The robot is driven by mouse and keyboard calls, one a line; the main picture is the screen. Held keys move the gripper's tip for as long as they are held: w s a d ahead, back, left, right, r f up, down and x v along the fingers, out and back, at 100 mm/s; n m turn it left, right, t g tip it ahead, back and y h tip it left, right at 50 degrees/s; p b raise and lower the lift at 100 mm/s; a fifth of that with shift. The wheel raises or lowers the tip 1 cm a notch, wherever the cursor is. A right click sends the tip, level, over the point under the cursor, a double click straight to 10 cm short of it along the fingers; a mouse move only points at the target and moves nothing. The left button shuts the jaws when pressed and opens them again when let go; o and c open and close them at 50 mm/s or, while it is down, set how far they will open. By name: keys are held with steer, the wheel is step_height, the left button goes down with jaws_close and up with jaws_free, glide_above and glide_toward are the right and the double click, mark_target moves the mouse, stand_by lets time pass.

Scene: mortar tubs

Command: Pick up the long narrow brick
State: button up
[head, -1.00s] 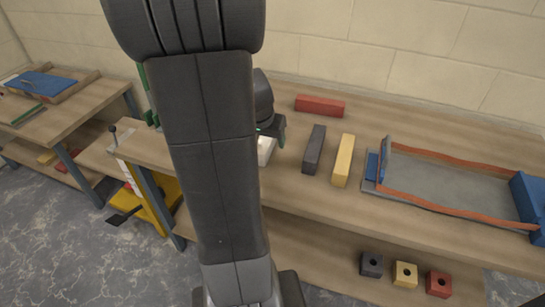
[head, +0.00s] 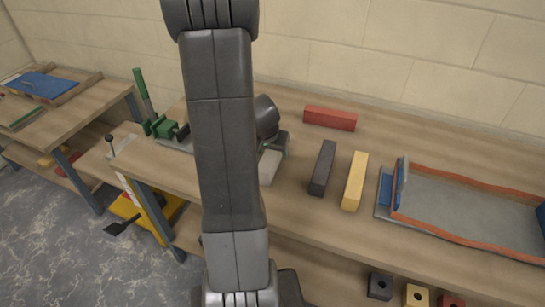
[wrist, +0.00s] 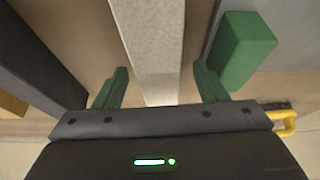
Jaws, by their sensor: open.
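A long, narrow pale grey brick (wrist: 152,45) runs lengthwise between the two green fingers of my gripper (wrist: 160,82) in the wrist view. My gripper is open, with a gap on each side of the brick. In the head view the pale brick (head: 269,167) lies on the bench, partly hidden behind my arm. Beside it are a dark grey brick (head: 322,168) and a yellow brick (head: 354,181). A red brick (head: 330,118) lies behind them. The dark brick also shows at left in the wrist view (wrist: 35,60).
A green clamp-like tool (head: 165,128) stands left of the pale brick; a green block (wrist: 240,50) is close to the right finger. A grey tray with orange edges (head: 470,238) lies at right. Several holed blocks (head: 380,286) sit on the lower shelf.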

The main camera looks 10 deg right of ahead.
mark_target(273, 153)
steer(key=shift+b+x, duration=0.3)
steer(key=shift+x, duration=1.2)
steer(key=shift+d, duration=0.1)
steer(key=shift+r, duration=0.1)
steer(key=shift+w, duration=0.1)
jaws_close()
